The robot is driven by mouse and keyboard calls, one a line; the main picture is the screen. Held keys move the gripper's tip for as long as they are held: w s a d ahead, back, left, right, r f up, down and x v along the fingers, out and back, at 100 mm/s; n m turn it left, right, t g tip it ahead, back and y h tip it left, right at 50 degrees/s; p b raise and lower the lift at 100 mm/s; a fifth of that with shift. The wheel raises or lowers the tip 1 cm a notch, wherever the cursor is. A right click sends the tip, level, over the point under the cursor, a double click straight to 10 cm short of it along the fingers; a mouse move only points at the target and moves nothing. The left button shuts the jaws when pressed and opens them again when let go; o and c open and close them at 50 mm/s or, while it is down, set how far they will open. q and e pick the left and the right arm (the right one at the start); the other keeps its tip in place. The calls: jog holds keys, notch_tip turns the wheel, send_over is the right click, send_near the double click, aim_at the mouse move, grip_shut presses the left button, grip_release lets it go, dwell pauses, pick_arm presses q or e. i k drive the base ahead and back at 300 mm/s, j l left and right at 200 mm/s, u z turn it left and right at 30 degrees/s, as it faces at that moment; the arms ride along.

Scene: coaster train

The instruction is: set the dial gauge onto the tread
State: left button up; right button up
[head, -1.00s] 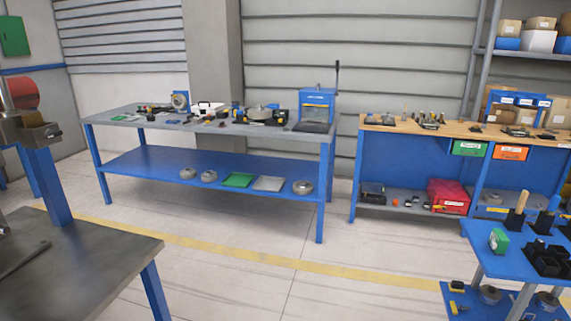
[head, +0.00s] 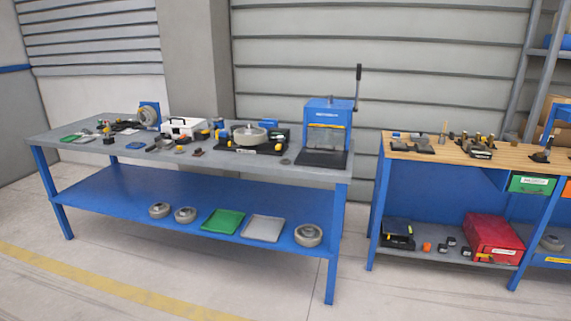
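A grey wheel (head: 250,134) lies flat on a dark fixture (head: 246,150) on the long grey-topped bench (head: 84,155); its rim may be the tread, but I cannot tell for sure. I cannot pick out the dial gauge among the small items on this bench, which are too small to tell apart. Neither of my grippers is in view.
A blue press (head: 325,113) with an upright lever stands at the bench's right end. A white box (head: 184,127) is left of the wheel. The lower shelf (head: 130,190) holds wheels and trays. A wood-topped bench (head: 500,156) stands right. The floor in front is clear.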

aim_at(280, 144)
jog(key=i, duration=0.85)
